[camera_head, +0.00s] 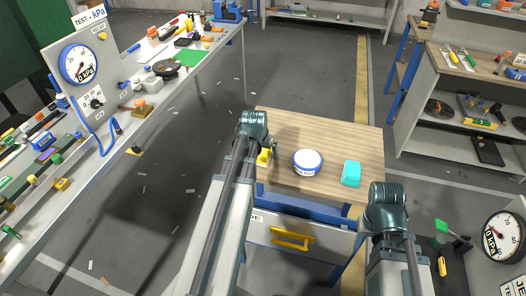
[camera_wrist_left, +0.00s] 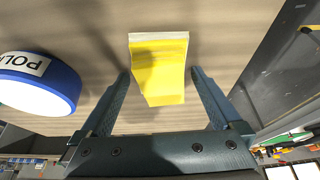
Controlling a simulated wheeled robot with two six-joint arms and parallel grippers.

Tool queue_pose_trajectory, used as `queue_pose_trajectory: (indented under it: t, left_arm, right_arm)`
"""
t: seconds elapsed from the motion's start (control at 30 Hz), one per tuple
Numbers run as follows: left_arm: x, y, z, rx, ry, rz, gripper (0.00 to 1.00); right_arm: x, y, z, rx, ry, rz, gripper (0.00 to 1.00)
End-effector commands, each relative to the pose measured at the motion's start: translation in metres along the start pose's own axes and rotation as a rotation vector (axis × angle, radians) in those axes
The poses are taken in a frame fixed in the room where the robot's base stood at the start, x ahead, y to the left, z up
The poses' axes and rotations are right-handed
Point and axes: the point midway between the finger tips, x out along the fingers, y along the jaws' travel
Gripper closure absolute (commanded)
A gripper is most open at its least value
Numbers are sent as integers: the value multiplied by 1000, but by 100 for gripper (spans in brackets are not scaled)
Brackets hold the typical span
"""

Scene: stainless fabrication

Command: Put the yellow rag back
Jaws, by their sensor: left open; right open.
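The yellow rag (camera_head: 264,158) lies on the small wood-topped table (camera_head: 340,130), partly hidden behind my left arm in the head view. In the left wrist view the rag (camera_wrist_left: 158,68) is a yellow block-like shape with a pale edge. My left gripper (camera_wrist_left: 158,76) is open, with its fingers apart on either side of the rag; clear gaps show and neither finger visibly touches it. In the head view my left forearm mostly hides that gripper. My right arm is at the lower right; its gripper does not show.
A white tub with a blue rim (camera_head: 307,161) stands right of the rag, close to my left gripper. A teal block-like item (camera_head: 351,173) lies further right. Below the tabletop is a drawer with a yellow handle (camera_head: 293,238). A cluttered bench (camera_head: 215,58) stands left.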

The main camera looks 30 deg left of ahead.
Motion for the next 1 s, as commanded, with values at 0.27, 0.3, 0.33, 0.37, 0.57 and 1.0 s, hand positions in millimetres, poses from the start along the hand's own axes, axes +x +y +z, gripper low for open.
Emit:
queue_pose_trajectory:
  t: [0.27, 0.3, 0.33, 0.37, 0.57, 1.0]
  left_arm:
    - [-3, 0, -2, 0, 0, 0, 1]
    - [-5, 0, -2, 0, 0, 0, 1]
    - [-8, 0, -2, 0, 0, 0, 1]
    - [-10, 0, -2, 0, 0, 0, 1]
    - [-34, 0, -2, 0, 0, 0, 1]
    - [-107, 0, -3, -1, 0, 0, 1]
  right_arm:
    - [-4, 0, 0, 0, 0, 0, 50]
    - [-6, 1, 0, 0, 0, 0, 50]
    - [-8, 1, 0, 0, 0, 0, 50]
    - [-10, 1, 1, 0, 0, 0, 50]
    - [-32, 3, 2, 0, 0, 0, 50]
    - [-99, 10, 6, 0, 0, 0, 50]
